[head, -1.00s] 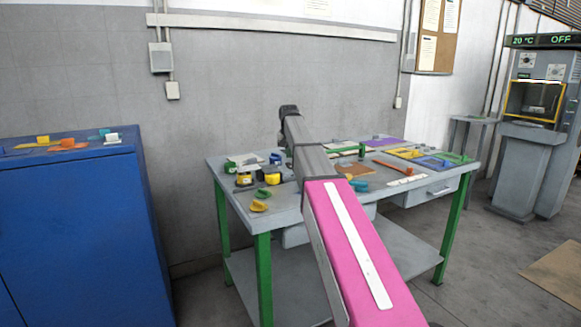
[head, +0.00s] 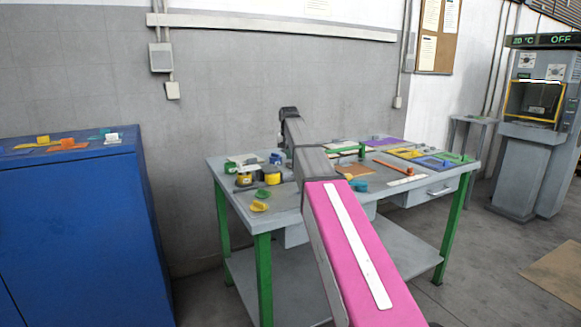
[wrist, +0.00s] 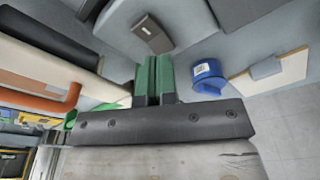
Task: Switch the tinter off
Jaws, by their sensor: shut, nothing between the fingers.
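No thing in view is plainly labelled as the tinter, so I cannot tell which one it is. A grey machine (head: 529,150) stands at the far right of the head view, with a yellow-framed window. The display (head: 543,41) on its top reads 20 °C and OFF. My gripper (wrist: 155,60) shows in the wrist view as two green fingers close together, shut and empty. In the head view my arm hides the gripper.
A grey workbench (head: 225,172) with green legs carries small pots, clips, coloured trays and an orange-handled tool (head: 397,168). A blue cabinet (head: 80,225) stands at the left with small coloured items on top.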

